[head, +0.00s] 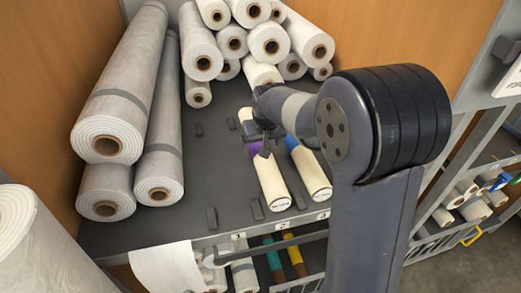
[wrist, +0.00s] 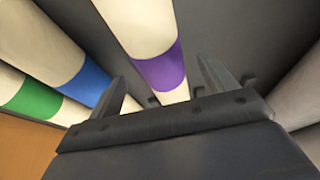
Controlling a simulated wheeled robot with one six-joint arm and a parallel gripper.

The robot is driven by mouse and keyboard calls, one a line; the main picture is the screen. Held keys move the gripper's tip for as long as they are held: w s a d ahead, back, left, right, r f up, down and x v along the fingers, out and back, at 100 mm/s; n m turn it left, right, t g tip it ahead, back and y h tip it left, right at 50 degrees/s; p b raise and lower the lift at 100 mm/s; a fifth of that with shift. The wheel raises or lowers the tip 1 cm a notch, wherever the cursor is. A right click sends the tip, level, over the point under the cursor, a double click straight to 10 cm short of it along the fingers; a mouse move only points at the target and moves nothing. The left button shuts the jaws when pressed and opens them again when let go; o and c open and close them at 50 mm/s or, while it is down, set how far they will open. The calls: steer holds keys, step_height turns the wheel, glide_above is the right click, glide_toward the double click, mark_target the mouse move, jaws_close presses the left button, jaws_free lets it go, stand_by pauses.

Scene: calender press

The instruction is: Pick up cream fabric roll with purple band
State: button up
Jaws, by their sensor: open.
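The cream fabric roll with the purple band (head: 268,182) lies lengthwise on the dark shelf, its printed end toward the front edge. My gripper (head: 264,143) is over its far half, near the purple band, and hides part of it. In the wrist view the cream roll (wrist: 141,25) runs down the middle, its purple band (wrist: 160,70) between my two spread fingers (wrist: 164,85). The gripper is open and empty. I cannot tell how far the fingertips are from the roll.
A cream roll with a blue band (head: 309,172) lies close on the right. A green-banded roll (wrist: 38,100) shows beyond it in the wrist view. Large grey-white rolls (head: 122,95) lie left and white rolls (head: 270,42) are stacked behind. Small dark stops (head: 211,218) stand on the shelf.

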steer(key=shift+p+x, duration=0.35)
steer(key=shift+x, duration=1.95)
steer(key=shift+s, duration=0.1)
steer(key=shift+c, duration=0.4)
steer(key=c, duration=1.3)
steer(key=shift+o, duration=0.2)
steer(key=shift+r, duration=0.1)
